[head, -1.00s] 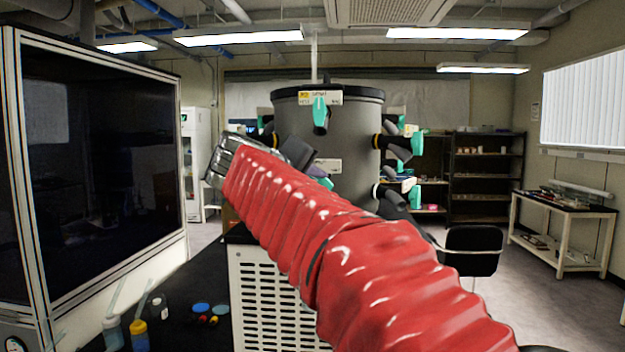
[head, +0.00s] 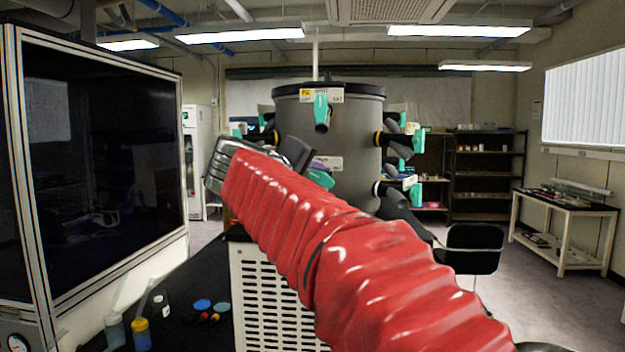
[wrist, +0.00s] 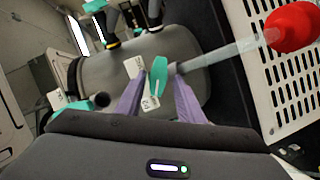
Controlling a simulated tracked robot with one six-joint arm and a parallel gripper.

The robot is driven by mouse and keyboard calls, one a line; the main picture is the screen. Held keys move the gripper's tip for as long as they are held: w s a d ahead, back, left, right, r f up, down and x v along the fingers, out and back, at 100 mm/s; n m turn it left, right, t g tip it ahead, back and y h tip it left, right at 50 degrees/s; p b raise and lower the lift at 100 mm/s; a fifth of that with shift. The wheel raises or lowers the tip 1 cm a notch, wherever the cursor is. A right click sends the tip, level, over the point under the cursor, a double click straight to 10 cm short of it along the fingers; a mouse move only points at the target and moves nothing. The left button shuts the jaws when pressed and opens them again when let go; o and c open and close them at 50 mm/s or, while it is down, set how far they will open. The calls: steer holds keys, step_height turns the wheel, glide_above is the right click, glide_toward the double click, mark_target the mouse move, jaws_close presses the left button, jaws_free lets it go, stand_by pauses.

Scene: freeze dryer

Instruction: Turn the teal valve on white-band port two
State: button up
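A teal valve handle (wrist: 158,75) on the lower front of the grey drum (head: 355,150) lies between the purple fingers of my gripper (wrist: 157,92) in the wrist view. The fingers stand apart on either side of it; I cannot tell whether they touch it. White labels (wrist: 134,67) are beside it. In the head view this lower teal valve (head: 320,178) shows partly behind my gripper. Its band colour is hidden. Another teal valve (head: 321,110) hangs above it under a yellow-and-white label. A white-banded port (head: 377,188) is at the drum's lower right.
A white vented cabinet (head: 268,300) stands below. A dark-fronted cabinet (head: 100,170) is at left, with bottles (head: 140,335) on the black bench. A red bulb-shaped part (wrist: 291,27) shows in the wrist view.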

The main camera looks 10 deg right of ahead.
steer(key=v, duration=1.3)
steer(key=shift+s+a, duration=0.2)
steer(key=shift+s, duration=0.2)
steer(key=s+a+f+n+g+y, duration=0.1)
steer(key=s+f+g+y, duration=0.15)
steer(key=f, duration=0.75)
steer(key=s+a+f+n+g+y, duration=0.1)
steer(key=a+f+n+y, duration=0.15)
steer(key=f, duration=0.85)
steer(key=s+d+f+m+g+y, duration=0.1)
steer(key=s+d+f+m, duration=0.3)
steer(key=s+f, duration=0.6)
steer(key=s+d+f+m+g+y, duration=0.2)
steer(key=s+d+f+m+y, duration=0.1)
steer(key=s+d+f, duration=0.5)
steer(key=shift+s+d+f+m+y, duration=0.3)
steer(key=shift+s+f+m, duration=0.55)
steer(key=shift+s, duration=1.3)
